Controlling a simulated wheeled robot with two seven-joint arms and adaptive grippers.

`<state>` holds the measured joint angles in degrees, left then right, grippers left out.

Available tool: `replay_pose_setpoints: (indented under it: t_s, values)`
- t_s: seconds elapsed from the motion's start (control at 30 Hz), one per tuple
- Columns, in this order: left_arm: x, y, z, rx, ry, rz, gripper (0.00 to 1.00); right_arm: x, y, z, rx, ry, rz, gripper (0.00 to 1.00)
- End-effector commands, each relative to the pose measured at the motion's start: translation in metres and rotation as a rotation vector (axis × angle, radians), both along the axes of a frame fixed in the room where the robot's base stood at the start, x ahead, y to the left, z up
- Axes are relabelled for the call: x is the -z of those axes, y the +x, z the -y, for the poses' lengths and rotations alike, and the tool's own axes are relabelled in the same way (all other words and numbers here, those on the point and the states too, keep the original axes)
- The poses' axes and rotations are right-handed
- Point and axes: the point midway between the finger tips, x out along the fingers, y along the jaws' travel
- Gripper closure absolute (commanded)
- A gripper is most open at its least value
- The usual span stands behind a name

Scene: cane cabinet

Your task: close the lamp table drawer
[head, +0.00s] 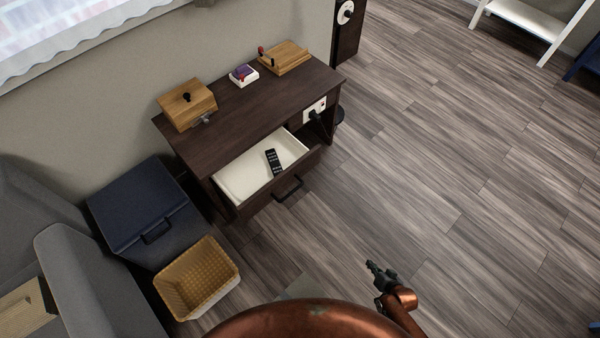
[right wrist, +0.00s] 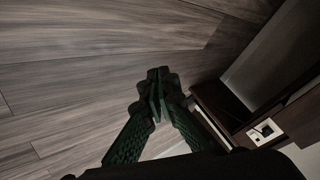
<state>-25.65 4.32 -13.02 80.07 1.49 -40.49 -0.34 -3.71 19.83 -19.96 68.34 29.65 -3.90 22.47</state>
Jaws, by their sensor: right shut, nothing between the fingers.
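The dark brown lamp table (head: 240,112) stands against the wall in the head view. Its drawer (head: 290,190) is pulled out, with a white inside and a black handle (head: 288,190) on its front. A black remote (head: 273,161) lies in the drawer. My right gripper (head: 371,265) is shut and empty, apart from the drawer, to its lower right over the floor. In the right wrist view its fingers (right wrist: 158,75) meet, with part of dark wooden furniture on the right. My left gripper does not show.
A wooden box (head: 187,105), a small white item (head: 243,75) and a wooden tray (head: 284,57) sit on the tabletop. A dark blue lidded bin (head: 138,205) and a wicker basket (head: 197,278) stand left of the drawer.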

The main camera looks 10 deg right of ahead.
Motion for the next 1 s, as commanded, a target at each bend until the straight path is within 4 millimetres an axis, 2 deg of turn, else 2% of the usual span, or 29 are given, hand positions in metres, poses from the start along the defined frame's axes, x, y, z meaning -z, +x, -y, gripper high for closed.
replay_pose_setpoints:
  t_s: [0.03, 0.1, 0.17, 0.2, 0.3, 0.4, 0.5, 0.6, 0.77, 1.0]
  values:
    - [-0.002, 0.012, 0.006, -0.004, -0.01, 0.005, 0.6, -0.014, 0.043, -0.012, 0.018, 0.081, 0.07, 1.0]
    - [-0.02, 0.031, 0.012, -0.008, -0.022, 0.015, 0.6, -0.051, 0.095, -0.034, 0.046, 0.216, 0.159, 1.0]
    - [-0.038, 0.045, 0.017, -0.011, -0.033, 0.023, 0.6, -0.084, 0.133, -0.057, 0.06, 0.342, 0.22, 1.0]
    - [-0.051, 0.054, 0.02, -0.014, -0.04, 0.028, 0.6, -0.106, 0.153, -0.072, 0.065, 0.429, 0.253, 1.0]
    - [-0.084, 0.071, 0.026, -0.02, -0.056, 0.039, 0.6, -0.161, 0.19, -0.113, 0.063, 0.644, 0.305, 1.0]
    - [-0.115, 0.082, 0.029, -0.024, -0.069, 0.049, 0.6, -0.207, 0.209, -0.148, 0.053, 0.832, 0.318, 1.0]
    - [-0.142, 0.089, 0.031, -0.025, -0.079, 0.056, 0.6, -0.242, 0.217, -0.175, 0.04, 0.975, 0.309, 1.0]
    - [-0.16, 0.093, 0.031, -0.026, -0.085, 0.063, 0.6, -0.264, 0.218, -0.191, 0.03, 1.065, 0.293, 1.0]
    - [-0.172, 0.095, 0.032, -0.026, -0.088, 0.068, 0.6, -0.279, 0.222, -0.203, 0.025, 1.119, 0.285, 1.0]
    - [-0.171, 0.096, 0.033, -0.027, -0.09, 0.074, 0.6, -0.282, 0.252, -0.224, 0.025, 1.123, 0.288, 1.0]
